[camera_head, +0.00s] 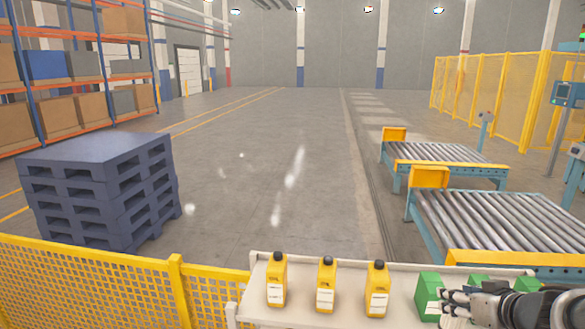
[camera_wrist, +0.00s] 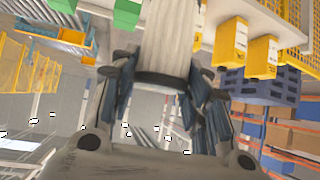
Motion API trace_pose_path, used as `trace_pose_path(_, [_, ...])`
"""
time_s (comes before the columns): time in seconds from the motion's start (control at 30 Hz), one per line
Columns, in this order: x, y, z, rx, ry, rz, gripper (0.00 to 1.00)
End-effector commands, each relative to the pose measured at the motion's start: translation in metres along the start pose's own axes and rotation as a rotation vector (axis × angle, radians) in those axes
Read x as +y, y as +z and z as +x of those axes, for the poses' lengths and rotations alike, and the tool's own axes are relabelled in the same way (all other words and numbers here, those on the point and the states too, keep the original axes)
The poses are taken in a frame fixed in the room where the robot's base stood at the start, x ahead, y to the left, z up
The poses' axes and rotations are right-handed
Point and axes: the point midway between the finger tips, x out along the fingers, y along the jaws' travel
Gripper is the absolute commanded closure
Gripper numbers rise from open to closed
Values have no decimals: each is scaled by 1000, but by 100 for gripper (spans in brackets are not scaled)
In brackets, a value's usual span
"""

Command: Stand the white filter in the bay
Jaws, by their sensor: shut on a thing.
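The white filter (camera_wrist: 170,40) is a pale ribbed cylinder with a dark end cap, seen in the wrist view between my fingers. My gripper (camera_wrist: 163,84) is shut on it near the dark cap, and the filter's far end runs out of the top of the picture. In the head view my gripper (camera_head: 468,300) is at the lower right, over the right part of the pale table (camera_head: 400,308). There the filter is mostly cut off or hidden. I cannot make out the bay in either view.
Green boxes (camera_head: 430,292) stand on the table close to my gripper. Several yellow bottles (camera_head: 326,285) stand to the left. A yellow mesh fence (camera_head: 90,280), stacked dark pallets (camera_head: 100,185) and roller conveyors (camera_head: 500,225) lie beyond. The middle floor is clear.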

Motion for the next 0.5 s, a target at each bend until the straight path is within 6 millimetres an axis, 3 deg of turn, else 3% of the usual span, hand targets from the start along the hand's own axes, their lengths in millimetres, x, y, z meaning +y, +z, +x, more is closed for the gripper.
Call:
trace_pose_path(0.27, [-25, 8, 56, 1, 2, 0, 86])
trace_pose_path(0.5, [-66, 26, 118, 0, 11, 8, 86])
